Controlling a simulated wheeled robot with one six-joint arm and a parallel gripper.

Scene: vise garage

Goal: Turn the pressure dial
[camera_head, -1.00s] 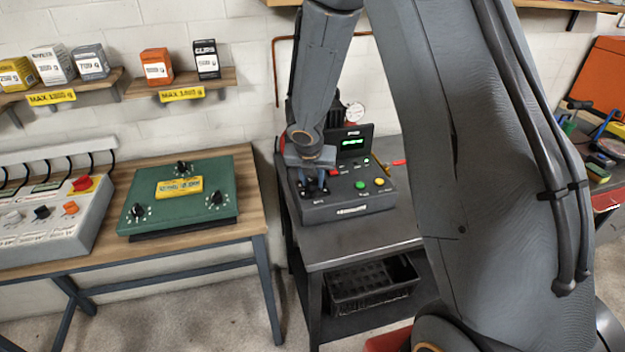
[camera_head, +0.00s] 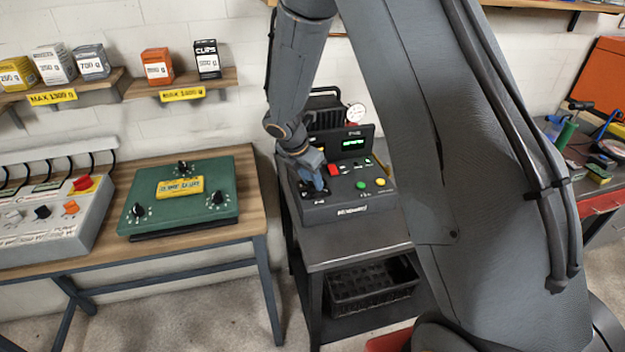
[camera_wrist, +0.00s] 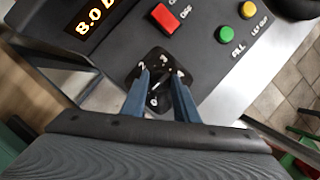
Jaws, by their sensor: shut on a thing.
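The pressure dial (camera_wrist: 154,72) is a black knob on a dark plate with white marks, set in the sloped black control panel (camera_head: 346,208). In the wrist view, the two blue fingers of my gripper (camera_wrist: 161,77) stand on either side of it and are shut on it. The dial is partly covered by the fingers, and its exact pointer position is unclear. In the head view, my gripper (camera_head: 317,184) hides the dial at the panel's left side.
Close by the dial on the panel are a red switch (camera_wrist: 164,18), a green button (camera_wrist: 227,34) and a yellow button (camera_wrist: 249,10). A green box with several knobs (camera_head: 181,207) lies on the wooden bench to the left.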

